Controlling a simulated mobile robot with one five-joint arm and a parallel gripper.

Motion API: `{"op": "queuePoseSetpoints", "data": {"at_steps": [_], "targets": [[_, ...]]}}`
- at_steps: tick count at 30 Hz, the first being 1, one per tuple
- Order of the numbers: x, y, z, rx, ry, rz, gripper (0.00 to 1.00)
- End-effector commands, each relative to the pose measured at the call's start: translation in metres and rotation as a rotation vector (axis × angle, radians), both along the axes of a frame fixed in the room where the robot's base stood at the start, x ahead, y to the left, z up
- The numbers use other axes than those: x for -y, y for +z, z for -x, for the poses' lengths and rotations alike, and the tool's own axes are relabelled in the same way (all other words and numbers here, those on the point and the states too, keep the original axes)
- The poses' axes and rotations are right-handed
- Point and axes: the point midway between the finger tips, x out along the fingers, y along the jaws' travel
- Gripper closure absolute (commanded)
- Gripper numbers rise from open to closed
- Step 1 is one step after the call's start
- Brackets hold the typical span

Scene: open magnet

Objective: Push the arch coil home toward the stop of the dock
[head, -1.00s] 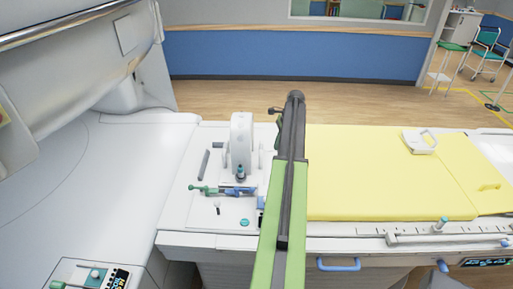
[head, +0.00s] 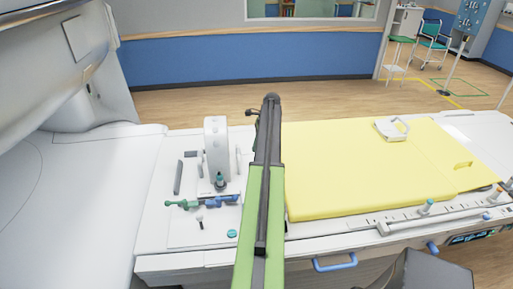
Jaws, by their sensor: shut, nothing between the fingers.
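The arch coil (head: 216,150) is a white upright piece on the left part of the patient table. A dark knob with a teal top (head: 220,180) stands at its near foot. The dock (head: 183,232) is a white plate around and in front of it, with a green and blue lever (head: 200,203) lying across. I cannot make out the stop for certain. My arm rises to the right of the coil. A small dark end part, my gripper (head: 250,112), shows beside its top, shut and apart from the coil; most of it is hidden behind the arm.
A yellow mattress (head: 375,170) covers the table to the right, with a white handled piece (head: 391,129) on it. The white scanner housing (head: 60,60) stands at the left. A blue handle (head: 335,263) sits on the table's near side. Open floor lies behind.

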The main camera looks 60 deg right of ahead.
Motion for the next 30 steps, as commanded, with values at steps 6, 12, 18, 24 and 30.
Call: {"op": "queuePoseSetpoints", "data": {"at_steps": [6,12,18,24,30], "targets": [[-0.01,-0.056,-0.013,0.0,0.003,0.0,1.0],[-0.03,-0.042,-0.041,0.0,0.004,-0.001,1.0],[-0.033,-0.042,-0.046,0.0,0.003,0.0,1.0],[-0.033,-0.042,-0.047,0.0,0.004,-0.001,1.0],[-0.048,-0.042,-0.067,0.0,0.008,-0.001,1.0]]}}
